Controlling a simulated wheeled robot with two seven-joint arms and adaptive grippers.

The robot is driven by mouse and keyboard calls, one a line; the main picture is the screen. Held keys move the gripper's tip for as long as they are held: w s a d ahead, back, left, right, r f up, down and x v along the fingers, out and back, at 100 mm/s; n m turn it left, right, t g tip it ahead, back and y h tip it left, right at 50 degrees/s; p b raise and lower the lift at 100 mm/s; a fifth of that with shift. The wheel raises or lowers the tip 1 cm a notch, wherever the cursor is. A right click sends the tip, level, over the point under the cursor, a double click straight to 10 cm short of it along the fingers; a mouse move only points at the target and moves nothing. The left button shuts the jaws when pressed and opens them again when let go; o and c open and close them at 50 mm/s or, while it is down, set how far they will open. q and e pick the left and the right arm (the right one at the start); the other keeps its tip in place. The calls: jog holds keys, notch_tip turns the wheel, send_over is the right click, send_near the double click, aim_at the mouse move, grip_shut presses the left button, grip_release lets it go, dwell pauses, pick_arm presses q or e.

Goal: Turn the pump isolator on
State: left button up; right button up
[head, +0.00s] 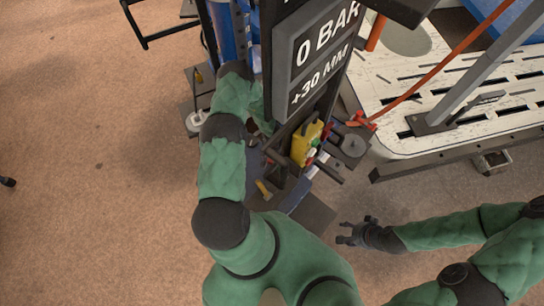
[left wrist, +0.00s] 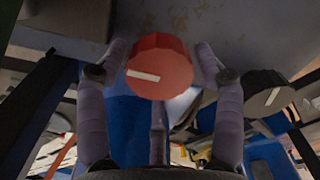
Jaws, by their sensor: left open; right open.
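In the left wrist view a round red knob (left wrist: 160,66) with a white line sits on a grey panel (left wrist: 240,25). The line lies nearly level, running from the knob's left edge toward its middle. My left gripper (left wrist: 161,57) is open, with one finger on each side of the red knob. I cannot tell whether the fingers touch it. In the head view the left hand is mostly hidden behind the display board. My right gripper (head: 347,234) is open and empty above the floor, to the right of the frame.
A black knob (left wrist: 266,94) with a white line is right of my left gripper. The display board (head: 315,50) reads "0 BAR" and "+30 MM". A yellow box (head: 304,145) is below it. A slotted bench (head: 470,75) stands right.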

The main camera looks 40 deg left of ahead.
pick_arm(q)
jog(key=shift+f, duration=0.1)
jog(key=c, duration=0.9)
jog(key=shift+o, duration=0.2)
jog(key=shift+m, duration=0.4)
jog(key=m, duration=0.3)
jog(key=shift+w+m, duration=0.1)
jog(key=shift+m, duration=0.3)
jog(key=m, duration=0.4)
jog(key=shift+m, duration=0.3)
jog(key=m, duration=0.4)
jog(key=shift+w+m, duration=0.1)
jog(key=shift+m, duration=2.4)
